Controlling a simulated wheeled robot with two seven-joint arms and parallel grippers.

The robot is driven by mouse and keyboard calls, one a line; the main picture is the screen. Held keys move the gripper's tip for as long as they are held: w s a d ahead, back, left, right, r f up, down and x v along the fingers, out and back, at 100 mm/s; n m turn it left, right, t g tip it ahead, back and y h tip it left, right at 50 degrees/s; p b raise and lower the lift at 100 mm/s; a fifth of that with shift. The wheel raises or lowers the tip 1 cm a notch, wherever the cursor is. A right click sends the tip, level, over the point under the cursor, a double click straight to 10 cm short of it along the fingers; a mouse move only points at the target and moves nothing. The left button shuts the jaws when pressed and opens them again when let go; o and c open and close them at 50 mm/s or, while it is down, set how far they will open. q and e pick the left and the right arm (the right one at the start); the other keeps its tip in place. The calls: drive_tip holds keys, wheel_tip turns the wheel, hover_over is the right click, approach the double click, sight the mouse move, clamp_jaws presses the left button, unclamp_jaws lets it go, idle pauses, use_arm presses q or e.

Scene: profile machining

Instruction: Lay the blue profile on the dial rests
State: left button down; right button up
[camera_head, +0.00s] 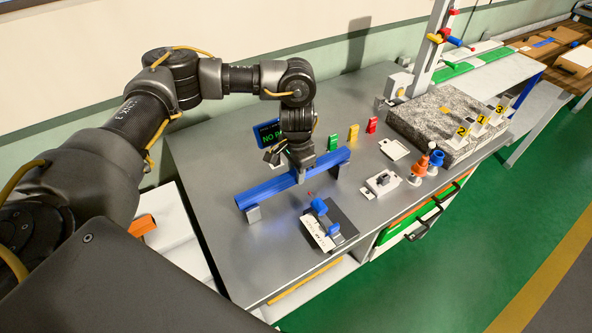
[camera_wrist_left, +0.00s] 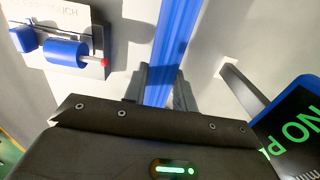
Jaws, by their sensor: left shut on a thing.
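The blue profile (camera_head: 270,189) is a long bar running from lower left to upper right on the grey bench in the head view. In the left wrist view the profile (camera_wrist_left: 178,40) runs up from between my fingers. My left gripper (camera_head: 299,178) comes from above and is shut on the profile near its middle. Small grey rests (camera_head: 253,214) show under its two ends. The profile appears to be on them or just above; I cannot tell contact. My right gripper is not in view.
A dark fixture with blue parts (camera_head: 328,224) stands in front of the profile. A display (camera_head: 267,134) stands behind it. Green, yellow and red blocks (camera_head: 353,133) stand behind right. A granite slab (camera_head: 415,120) is farther right. The bench's left front is clear.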

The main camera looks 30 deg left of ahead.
use_arm(q)
drive_tip(key=shift+f, duration=0.2)
drive_tip(key=c, duration=1)
unclamp_jaws()
drive_tip(key=shift+c, duration=0.2)
drive_tip(key=shift+r, duration=0.1)
wheel_tip(320, 180, up, 9)
drive_tip(key=shift+r+b, duration=0.15)
drive_tip(key=shift+b, duration=0.55)
drive_tip(key=shift+r, duration=0.65)
